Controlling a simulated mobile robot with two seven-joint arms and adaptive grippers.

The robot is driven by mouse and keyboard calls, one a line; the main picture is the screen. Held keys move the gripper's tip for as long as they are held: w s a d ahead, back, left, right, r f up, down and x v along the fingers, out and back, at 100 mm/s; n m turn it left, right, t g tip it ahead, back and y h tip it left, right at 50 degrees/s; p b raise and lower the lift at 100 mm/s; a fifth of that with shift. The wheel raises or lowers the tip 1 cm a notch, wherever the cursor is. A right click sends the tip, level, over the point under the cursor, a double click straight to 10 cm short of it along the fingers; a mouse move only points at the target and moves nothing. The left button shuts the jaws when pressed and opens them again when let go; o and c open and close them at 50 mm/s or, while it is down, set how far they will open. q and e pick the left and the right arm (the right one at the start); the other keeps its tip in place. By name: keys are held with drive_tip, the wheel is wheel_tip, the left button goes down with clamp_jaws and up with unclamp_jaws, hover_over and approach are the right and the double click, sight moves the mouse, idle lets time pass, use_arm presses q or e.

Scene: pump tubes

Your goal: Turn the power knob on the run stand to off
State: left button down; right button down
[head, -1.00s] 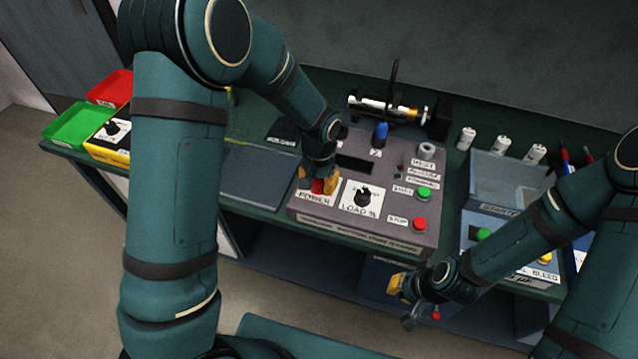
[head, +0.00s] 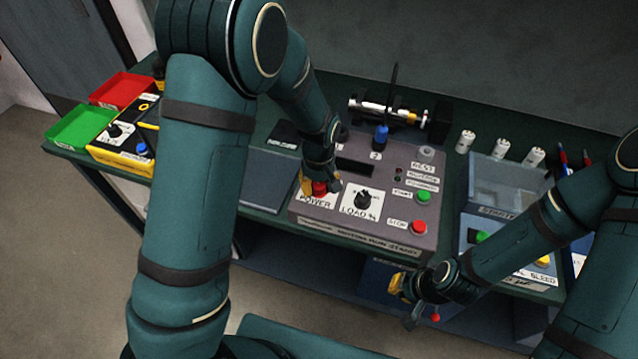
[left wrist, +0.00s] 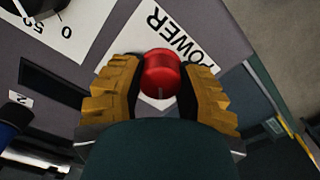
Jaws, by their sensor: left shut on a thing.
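The run stand (head: 385,229) is a grey sloped panel on the bench. Its red power knob (head: 319,188) is at the lower left, above the POWER label (head: 316,201). My left gripper (head: 322,184) reaches down from above and is shut on the knob. In the left wrist view the red knob (left wrist: 161,73) sits between the two yellow fingers (left wrist: 160,85), with part of the POWER label (left wrist: 182,38) visible. The knob's pointer direction cannot be read clearly. My right gripper (head: 404,290) hangs in front of the bench, away from the stand; its finger opening is unclear.
The black LOAD % knob (head: 364,199) is just right of the power knob. A green button (head: 423,196) and a red STOP button (head: 419,227) are on the right of the panel. Green (head: 80,127) and red (head: 122,89) trays stand at the left.

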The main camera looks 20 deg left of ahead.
sight(318, 184)
idle(0.4)
use_arm(q)
drive_tip(key=c, duration=0.6)
unclamp_jaws()
drive_tip(key=shift+o, duration=0.2)
wheel_tip(318, 184, up, 12)
drive_tip(key=shift+s, duration=0.1)
